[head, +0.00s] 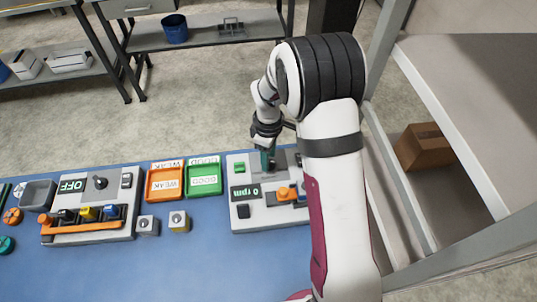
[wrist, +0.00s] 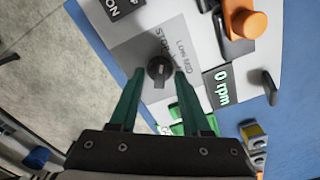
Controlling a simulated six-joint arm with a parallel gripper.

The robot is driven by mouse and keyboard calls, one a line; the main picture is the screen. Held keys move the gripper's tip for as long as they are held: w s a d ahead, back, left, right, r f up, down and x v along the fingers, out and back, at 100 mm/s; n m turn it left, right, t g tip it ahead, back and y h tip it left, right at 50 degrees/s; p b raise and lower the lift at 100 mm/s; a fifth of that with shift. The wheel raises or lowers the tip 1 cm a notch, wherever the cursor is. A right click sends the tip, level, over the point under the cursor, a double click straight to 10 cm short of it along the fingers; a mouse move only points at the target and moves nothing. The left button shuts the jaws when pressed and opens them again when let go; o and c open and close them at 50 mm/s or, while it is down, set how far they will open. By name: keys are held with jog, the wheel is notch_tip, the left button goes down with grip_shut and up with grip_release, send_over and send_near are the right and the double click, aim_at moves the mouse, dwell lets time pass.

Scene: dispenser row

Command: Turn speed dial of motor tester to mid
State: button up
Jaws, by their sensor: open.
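The motor tester (head: 243,215) is a light grey box at the right of the blue table, partly hidden by my arm. My gripper (head: 268,160) is over the far part of the tester. Its two green fingers (wrist: 160,76) are open, one on each side of the dial in the wrist view. I cannot tell whether they touch it.
An orange WEAK bin (head: 165,184) and a green GOOD bin (head: 203,180) stand left of the tester. Further left is another grey tester (head: 92,232) reading OFF. Two small blocks (head: 147,226) lie between. A shelf (head: 470,120) stands right.

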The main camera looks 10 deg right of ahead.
grip_shut()
jog(key=shift+m, duration=0.3)
dwell(0.3)
jog(key=m, duration=0.3)
jog(key=shift+m, duration=0.4)
jog(key=m, duration=0.3)
jog(key=shift+m, duration=0.3)
jog(key=m, duration=0.4)
jog(key=shift+m, duration=1.8)
